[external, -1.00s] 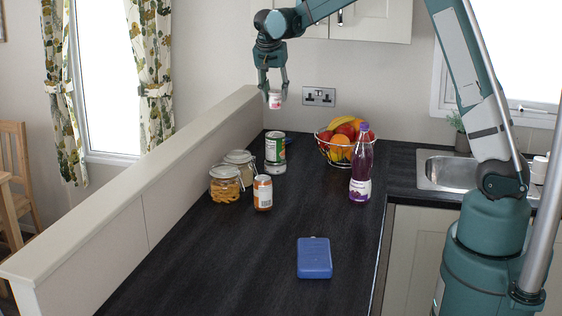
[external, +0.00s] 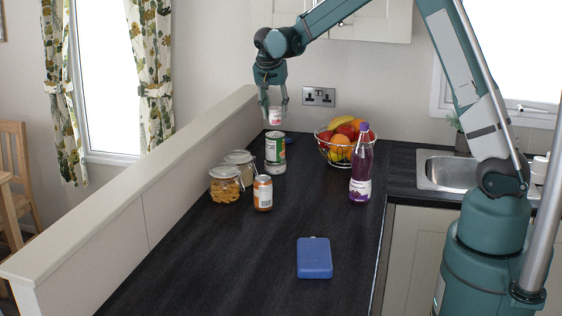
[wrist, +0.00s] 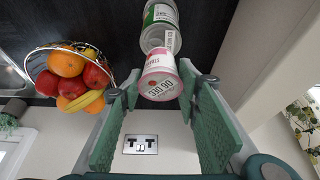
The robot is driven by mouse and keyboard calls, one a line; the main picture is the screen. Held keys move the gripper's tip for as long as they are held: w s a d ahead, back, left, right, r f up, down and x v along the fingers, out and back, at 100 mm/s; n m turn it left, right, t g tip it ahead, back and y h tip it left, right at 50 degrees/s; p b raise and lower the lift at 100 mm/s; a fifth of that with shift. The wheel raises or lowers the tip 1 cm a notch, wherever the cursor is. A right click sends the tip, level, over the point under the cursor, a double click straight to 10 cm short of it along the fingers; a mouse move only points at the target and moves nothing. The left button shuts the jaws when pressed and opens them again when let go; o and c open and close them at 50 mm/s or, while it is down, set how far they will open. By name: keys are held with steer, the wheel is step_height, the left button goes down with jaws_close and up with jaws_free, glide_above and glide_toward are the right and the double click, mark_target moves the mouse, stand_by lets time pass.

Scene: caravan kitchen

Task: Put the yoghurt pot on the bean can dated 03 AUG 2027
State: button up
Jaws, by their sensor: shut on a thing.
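The yoghurt pot (external: 275,116), small, white and pink, is between the fingers of my gripper (external: 275,104), which is shut on it. In the wrist view the pot (wrist: 159,80) shows a printed round end, its print hard to read. Right under the pot in the external view stands a green and white can (external: 275,150) with a band partway down; it may be two stacked cans. A small gap shows between pot and can top.
A fruit bowl (external: 340,150) and a purple bottle (external: 361,170) are to the right. A blue box (external: 314,258) lies in front. A low wall (external: 150,200) runs along the left.

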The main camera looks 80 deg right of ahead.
mark_target(275, 118)
steer(key=shift+f, duration=1.85)
steer(key=shift+f, duration=0.2)
steer(key=o, duration=1)
steer(key=shift+c, duration=0.2)
steer(key=shift+r, duration=0.25)
steer(key=v, duration=1.2)
steer(key=shift+b, duration=0.3)
